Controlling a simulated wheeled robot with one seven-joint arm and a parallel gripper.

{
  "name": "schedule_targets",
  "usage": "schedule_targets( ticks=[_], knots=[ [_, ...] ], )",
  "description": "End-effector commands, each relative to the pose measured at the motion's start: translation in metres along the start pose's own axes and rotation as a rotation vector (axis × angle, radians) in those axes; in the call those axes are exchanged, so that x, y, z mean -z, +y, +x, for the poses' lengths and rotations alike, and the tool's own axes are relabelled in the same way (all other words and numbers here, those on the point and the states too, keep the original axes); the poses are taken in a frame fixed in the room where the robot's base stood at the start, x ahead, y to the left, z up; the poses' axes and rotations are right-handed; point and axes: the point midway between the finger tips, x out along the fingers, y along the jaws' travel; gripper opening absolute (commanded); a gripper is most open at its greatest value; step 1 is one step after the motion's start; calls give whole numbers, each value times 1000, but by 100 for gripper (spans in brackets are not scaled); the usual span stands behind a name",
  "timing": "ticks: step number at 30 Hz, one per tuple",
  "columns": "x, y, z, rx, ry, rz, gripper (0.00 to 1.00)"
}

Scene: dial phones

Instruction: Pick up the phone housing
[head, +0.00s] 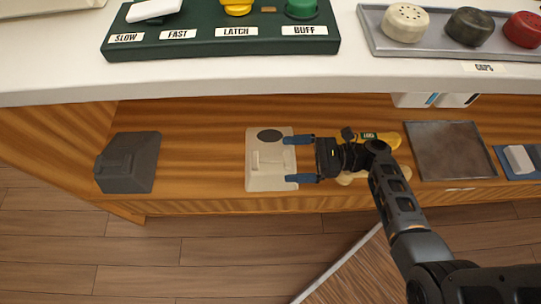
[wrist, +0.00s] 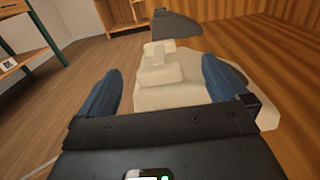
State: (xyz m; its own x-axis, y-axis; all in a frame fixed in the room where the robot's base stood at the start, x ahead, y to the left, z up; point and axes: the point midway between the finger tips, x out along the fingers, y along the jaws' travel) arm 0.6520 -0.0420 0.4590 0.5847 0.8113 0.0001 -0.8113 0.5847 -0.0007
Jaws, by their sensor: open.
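A cream phone housing (head: 263,180) with a dark round disc on its top sits on the wooden shelf. My gripper (head: 291,159) reaches in from the right, its two blue fingers spread apart over the housing's right part. In the wrist view, the cream housing (wrist: 160,72) shows between the open fingers of my gripper (wrist: 161,66). I cannot tell whether the fingers touch it. A dark grey phone housing (head: 130,160) sits farther left on the shelf, and it shows beyond the cream one in the wrist view (wrist: 175,32).
A white counter (head: 200,80) overhangs the shelf (head: 200,150). It carries a green button panel (head: 220,48) and a grey tray (head: 440,52) of caps. A yellow-labelled item (head: 385,135) lies behind my wrist. A metal plate (head: 452,150) lies right. Bare shelf separates the two housings.

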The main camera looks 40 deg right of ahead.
Motion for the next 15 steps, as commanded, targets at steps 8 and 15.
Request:
schedule_targets(
  ticks=[8,15],
  knots=[
    [4,-4,36,-4,-1,-1,100],
    [3,-4,51,-1,0,1,100]
  ],
)
